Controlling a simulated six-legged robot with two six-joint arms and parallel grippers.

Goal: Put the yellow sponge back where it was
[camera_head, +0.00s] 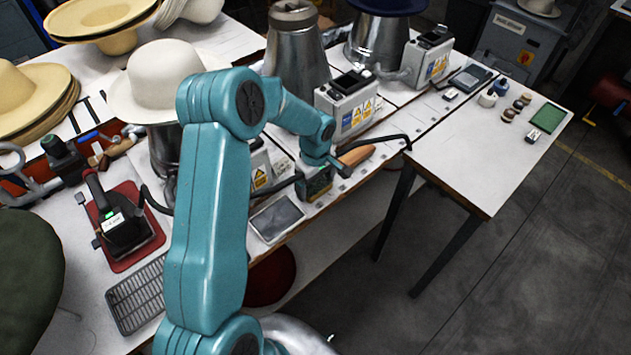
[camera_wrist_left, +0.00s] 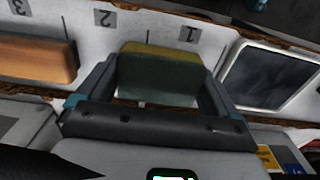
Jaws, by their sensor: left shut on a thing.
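The sponge (camera_wrist_left: 160,72) has a yellow edge and a dark green face. In the left wrist view it sits between the two fingers of my left gripper (camera_wrist_left: 158,95), which is shut on it. Behind it is a white strip (camera_wrist_left: 150,22) with upside-down labels 1, 2 and 3; the sponge appears between labels 2 and 1. In the head view my left gripper (camera_head: 317,176) is low at the front edge of the bench, with the sponge (camera_head: 317,187) showing dark green. I cannot tell whether the sponge touches the bench. My right gripper is not in view.
A brown block (camera_head: 356,155) lies right of the gripper, and a grey flat pad (camera_head: 277,217) lies left of it. A control box with warning labels (camera_head: 345,108) stands behind. A white hat (camera_head: 160,75) and a red-based iron (camera_head: 123,226) are further left. The right table's middle is clear.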

